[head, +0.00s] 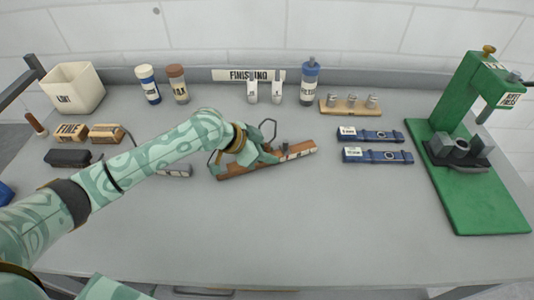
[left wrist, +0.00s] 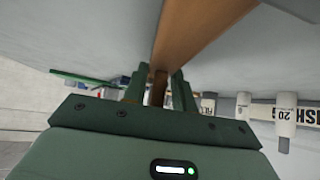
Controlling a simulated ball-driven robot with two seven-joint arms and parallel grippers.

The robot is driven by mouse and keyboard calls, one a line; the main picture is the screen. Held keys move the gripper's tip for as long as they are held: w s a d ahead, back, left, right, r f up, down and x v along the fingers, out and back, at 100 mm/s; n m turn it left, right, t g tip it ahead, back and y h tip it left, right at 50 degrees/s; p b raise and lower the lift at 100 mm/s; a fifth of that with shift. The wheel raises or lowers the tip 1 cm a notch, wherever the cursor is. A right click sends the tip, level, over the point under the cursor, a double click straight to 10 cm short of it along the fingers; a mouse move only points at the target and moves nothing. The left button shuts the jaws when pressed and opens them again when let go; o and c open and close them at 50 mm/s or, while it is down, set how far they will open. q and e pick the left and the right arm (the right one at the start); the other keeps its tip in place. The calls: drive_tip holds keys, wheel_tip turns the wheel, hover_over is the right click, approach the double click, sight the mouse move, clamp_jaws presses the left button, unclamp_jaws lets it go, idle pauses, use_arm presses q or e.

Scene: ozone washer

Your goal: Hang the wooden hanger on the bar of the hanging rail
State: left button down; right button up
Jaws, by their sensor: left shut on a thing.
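A long brown wooden piece (head: 298,150) with a short dark upright peg lies across the middle of the bench. I cannot make out a hanger shape in it. My left gripper (head: 272,155) reaches it from the left and covers part of it. In the left wrist view, my left gripper (left wrist: 159,92) is shut on a brown rod at the wooden piece (left wrist: 195,25). I cannot tell whether the piece rests on the bench or is just above it. No hanging rail shows in either view. My right gripper is not in view.
A green press (head: 475,100) stands at the right on a green base. Two blue holders (head: 378,155) lie left of it. Bottles (head: 310,82) and a wooden block with metal pieces (head: 348,106) stand at the back. A white bin (head: 75,88) is back left. The bench front is clear.

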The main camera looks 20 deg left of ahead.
use_arm(q)
drive_tip(key=c, duration=1.1)
unclamp_jaws()
drive_tip(key=shift+s+a+r, duration=0.1)
drive_tip(key=shift+a+r, duration=0.05)
drive_tip(key=shift+r, duration=0.15)
drive_tip(key=p+v, duration=0.3)
drive_tip(key=v, duration=0.8)
drive_tip(key=shift+s+a+r, duration=0.1)
drive_tip(key=shift+s, duration=0.15)
